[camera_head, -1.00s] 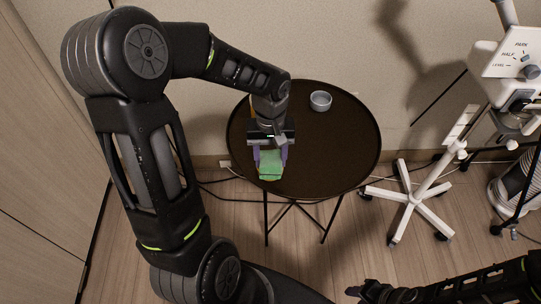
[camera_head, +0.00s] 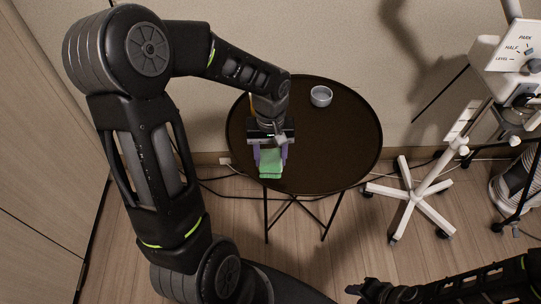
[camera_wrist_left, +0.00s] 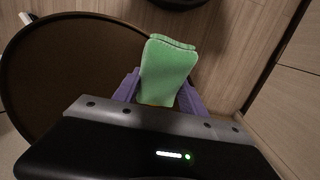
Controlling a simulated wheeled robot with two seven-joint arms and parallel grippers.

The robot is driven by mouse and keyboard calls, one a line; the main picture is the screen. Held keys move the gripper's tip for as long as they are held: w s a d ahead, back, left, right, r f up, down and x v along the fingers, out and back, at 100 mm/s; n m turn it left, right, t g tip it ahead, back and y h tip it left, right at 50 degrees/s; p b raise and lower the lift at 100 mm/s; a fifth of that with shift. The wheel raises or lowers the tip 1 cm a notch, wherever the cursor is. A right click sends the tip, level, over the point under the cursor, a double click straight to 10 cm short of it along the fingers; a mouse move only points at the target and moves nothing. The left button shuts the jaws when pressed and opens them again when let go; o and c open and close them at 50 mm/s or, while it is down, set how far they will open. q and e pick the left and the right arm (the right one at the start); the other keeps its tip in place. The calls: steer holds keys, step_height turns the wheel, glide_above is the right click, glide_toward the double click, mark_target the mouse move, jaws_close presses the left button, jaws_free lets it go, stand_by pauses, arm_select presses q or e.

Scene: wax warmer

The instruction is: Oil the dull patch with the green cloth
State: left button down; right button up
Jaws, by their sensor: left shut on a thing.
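My left gripper (camera_head: 270,158) is over the left part of the dark round table (camera_head: 330,150), with its purple fingers shut on the green cloth (camera_head: 271,171). In the left wrist view the cloth (camera_wrist_left: 168,70) is folded and sticks out between the fingers (camera_wrist_left: 160,92). I cannot tell whether the cloth touches the tabletop. No dull patch can be made out on the table. My right gripper (camera_head: 380,291) shows only partly at the bottom edge, dark and small, and its jaws cannot be made out.
A small grey bowl (camera_head: 321,95) stands at the back of the table. A white wheeled stand (camera_head: 412,195) with a labelled dial panel (camera_head: 515,52) is to the right. Cables lie on the wooden floor. The right half of the tabletop is clear.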

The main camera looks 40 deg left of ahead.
mark_target(271, 156)
arm_select(q)
steer(key=shift+f+b, duration=0.6)
steer(key=shift+f, duration=0.1)
stand_by(1.1)
steer(key=shift+r, duration=0.15)
stand_by(0.5)
step_height(271, 156, up, 8)
steer(key=p, duration=0.6)
stand_by(0.6)
